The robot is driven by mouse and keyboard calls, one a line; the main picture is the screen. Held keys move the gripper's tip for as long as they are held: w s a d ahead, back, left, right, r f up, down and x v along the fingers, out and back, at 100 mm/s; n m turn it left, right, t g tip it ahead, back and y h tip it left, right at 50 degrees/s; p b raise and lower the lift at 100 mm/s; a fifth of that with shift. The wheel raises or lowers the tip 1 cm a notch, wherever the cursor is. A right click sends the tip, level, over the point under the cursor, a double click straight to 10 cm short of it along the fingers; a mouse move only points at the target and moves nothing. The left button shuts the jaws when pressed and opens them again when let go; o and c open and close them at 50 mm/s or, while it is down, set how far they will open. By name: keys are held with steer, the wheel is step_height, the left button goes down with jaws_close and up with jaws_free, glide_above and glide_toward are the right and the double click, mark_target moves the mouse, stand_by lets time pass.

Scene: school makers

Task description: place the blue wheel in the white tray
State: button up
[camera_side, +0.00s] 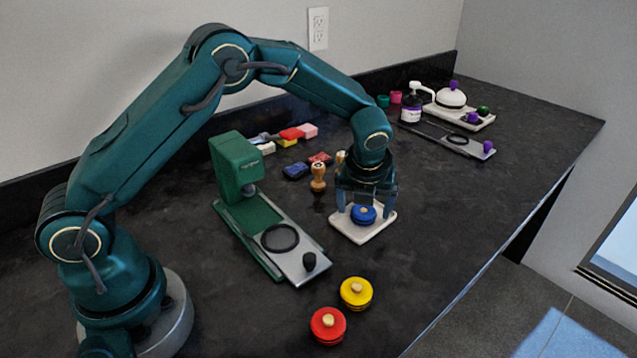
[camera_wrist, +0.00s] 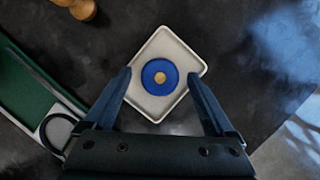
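The blue wheel (camera_side: 364,214) has a small wooden knob on top and sits in the white tray (camera_side: 349,233). In the wrist view the blue wheel (camera_wrist: 149,84) lies near the middle of the white tray (camera_wrist: 182,48), with tray floor showing all around it. My gripper (camera_side: 366,208) is right over the tray. In the wrist view the fingers of my gripper (camera_wrist: 162,85) are spread wide, one on each side of the wheel and clear of it. Nothing is between the fingertips except the view of the wheel and tray.
A green press (camera_side: 235,168) with a metal slide stands left of the tray. Yellow (camera_side: 356,292) and red (camera_side: 328,325) wheels lie at the front. Wooden-handled stamps (camera_side: 318,178) and ink pads stand behind. More tools sit at the back right. The counter right of the tray is clear.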

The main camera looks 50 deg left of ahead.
steer(key=v, duration=1.2)
steer(key=s+a+r+n+h, duration=0.25)
steer(key=s+r+n, duration=0.35)
steer(key=s+n, duration=0.55)
steer(key=s+f+n+t, duration=0.2)
steer(key=s+n, duration=0.6)
steer(key=n, duration=0.9)
steer(key=shift+s+a+f, duration=0.4)
steer(key=shift+a, duration=0.1)
